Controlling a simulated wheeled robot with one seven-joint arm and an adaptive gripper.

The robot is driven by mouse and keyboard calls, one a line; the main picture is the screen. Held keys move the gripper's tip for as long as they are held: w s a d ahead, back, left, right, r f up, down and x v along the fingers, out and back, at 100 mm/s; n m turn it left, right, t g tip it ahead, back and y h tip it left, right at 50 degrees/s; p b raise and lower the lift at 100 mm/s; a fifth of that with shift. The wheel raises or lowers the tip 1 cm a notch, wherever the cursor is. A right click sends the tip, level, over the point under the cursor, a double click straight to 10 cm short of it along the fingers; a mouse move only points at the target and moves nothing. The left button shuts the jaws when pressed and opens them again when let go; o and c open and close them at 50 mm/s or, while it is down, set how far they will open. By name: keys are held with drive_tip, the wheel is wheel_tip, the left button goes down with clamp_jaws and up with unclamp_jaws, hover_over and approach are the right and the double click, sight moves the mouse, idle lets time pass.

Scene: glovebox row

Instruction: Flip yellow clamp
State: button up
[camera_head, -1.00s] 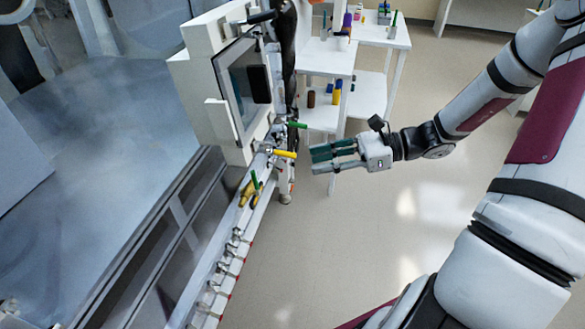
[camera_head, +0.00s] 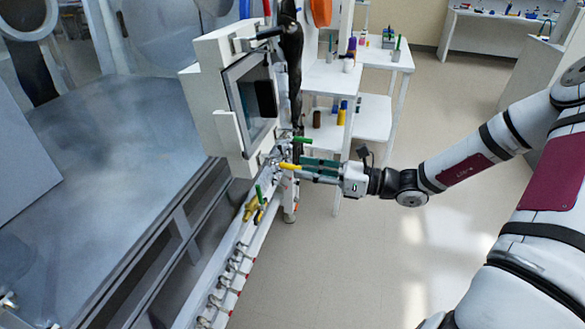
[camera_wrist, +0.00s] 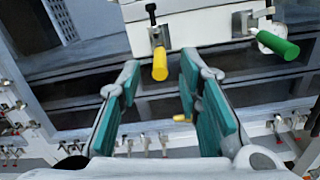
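The yellow clamp handle (camera_head: 289,166) sticks out below the white panel with the window, on the glovebox row. In the wrist view this yellow handle (camera_wrist: 160,65) points toward me and shows between and just beyond the fingertips. My gripper (camera_head: 305,168) is level with the handle, with its teal-padded fingers reaching to the handle's tip in the head view. In the wrist view my gripper (camera_wrist: 157,75) is open, with a wide gap and nothing held. Whether a finger touches the handle cannot be told.
A green clamp handle (camera_head: 302,140) sits beside the yellow one, to the right in the wrist view (camera_wrist: 278,45). Lower yellow fittings (camera_head: 250,208) and several small valves line the white rail. White shelves (camera_head: 330,75) with bottles stand behind. Floor to the right is clear.

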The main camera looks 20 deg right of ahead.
sight(292, 168)
drive_tip(key=shift+x, duration=1.95)
drive_tip(key=shift+c, duration=0.4)
clamp_jaws()
